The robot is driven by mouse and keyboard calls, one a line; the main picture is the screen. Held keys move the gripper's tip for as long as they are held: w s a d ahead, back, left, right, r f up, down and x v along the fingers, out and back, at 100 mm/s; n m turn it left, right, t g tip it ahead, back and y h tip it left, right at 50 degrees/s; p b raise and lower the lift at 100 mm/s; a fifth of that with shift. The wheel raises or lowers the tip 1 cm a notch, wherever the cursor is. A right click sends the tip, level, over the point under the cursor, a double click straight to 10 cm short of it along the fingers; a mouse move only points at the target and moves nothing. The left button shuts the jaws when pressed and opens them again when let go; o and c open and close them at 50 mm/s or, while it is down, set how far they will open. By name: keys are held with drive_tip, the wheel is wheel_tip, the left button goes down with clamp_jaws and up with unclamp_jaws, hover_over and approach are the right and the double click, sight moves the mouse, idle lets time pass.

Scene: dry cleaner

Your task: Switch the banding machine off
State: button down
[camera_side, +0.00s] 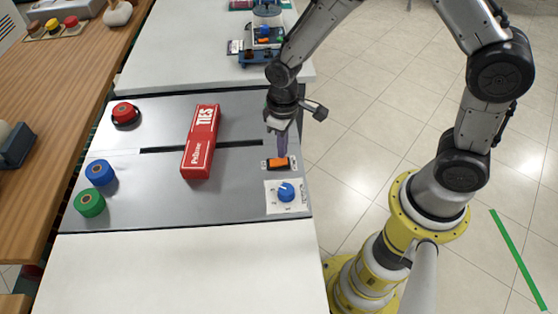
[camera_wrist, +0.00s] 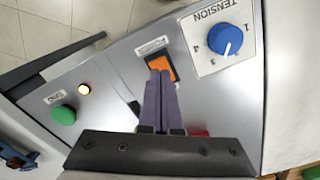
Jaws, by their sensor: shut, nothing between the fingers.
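The banding machine (camera_side: 235,205) is a grey flat-topped unit with a slot across it. Its orange rocker switch (camera_side: 278,162) sits in a dark frame near the right edge, and it also shows in the wrist view (camera_wrist: 163,66). My gripper (camera_side: 282,155) points down at the switch with its purple fingers together and empty. In the wrist view the fingertips (camera_wrist: 160,74) overlap the switch's lower part; I cannot tell whether they touch it. Which way the rocker is tipped is unclear.
A blue tension knob (camera_side: 286,192) is close beside the switch. A red ties box (camera_side: 200,145) lies across the slot. A green button (camera_wrist: 62,115) is near the lamp. Red (camera_side: 125,113), blue (camera_side: 99,173) and green (camera_side: 90,203) rolls lie at the left.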

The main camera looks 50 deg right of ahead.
sight(282, 160)
drive_tip(key=shift+f, duration=1.15)
idle(0.5)
drive_tip(key=shift+r, duration=3.5)
